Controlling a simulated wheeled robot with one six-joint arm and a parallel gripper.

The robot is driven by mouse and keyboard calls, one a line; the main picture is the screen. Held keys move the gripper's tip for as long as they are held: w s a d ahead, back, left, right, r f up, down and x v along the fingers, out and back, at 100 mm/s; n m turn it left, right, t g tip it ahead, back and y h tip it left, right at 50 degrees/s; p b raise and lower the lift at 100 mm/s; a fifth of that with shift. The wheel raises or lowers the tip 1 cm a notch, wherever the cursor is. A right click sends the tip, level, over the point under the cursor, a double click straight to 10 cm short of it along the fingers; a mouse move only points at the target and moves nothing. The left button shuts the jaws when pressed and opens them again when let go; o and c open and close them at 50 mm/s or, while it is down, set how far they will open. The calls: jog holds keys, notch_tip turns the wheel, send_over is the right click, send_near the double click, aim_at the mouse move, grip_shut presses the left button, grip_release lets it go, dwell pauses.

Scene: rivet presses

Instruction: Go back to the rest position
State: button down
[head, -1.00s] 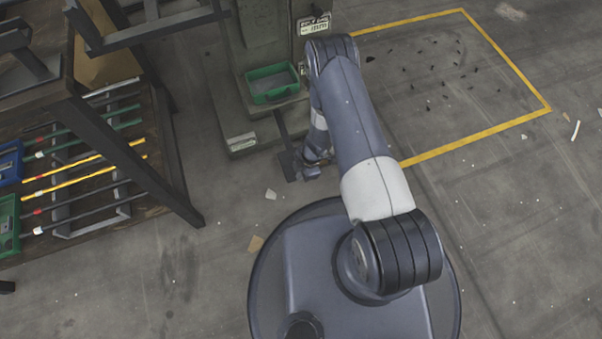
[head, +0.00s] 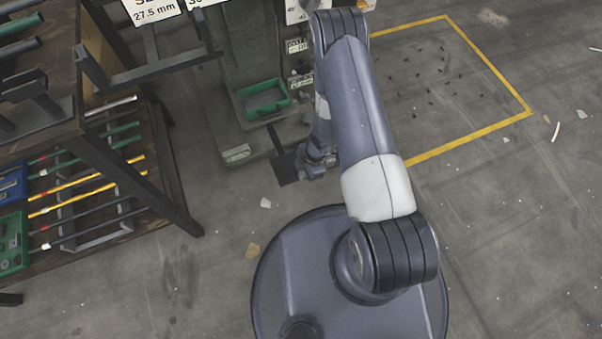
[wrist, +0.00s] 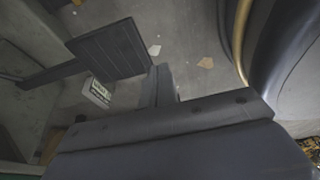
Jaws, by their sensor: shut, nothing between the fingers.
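My arm reaches from my round base toward a rivet press (head: 240,152). My gripper (head: 315,166) hangs low beside the press foot in the head view, small and partly hidden by my forearm. In the wrist view my gripper (wrist: 158,88) shows its fingers together with nothing between them. A dark flat pedal (head: 285,168) on a bar lies on the floor just left of my gripper. The pedal (wrist: 108,50) also shows in the wrist view, apart from the fingers.
A rack (head: 160,190) with coloured rods and blue and green bins stands at the left. A yellow floor line (head: 470,137) marks an area at the right with dark bits inside. The floor at the lower right is clear.

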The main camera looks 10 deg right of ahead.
jog(key=shift+f, duration=0.1)
jog(key=b+x, duration=0.1)
jog(key=x, duration=0.1)
jog(key=w+b+x, duration=0.1)
jog(key=x, duration=0.2)
jog(key=shift+a+f, duration=0.15)
jog(key=shift+a, duration=0.05)
dwell(0.4)
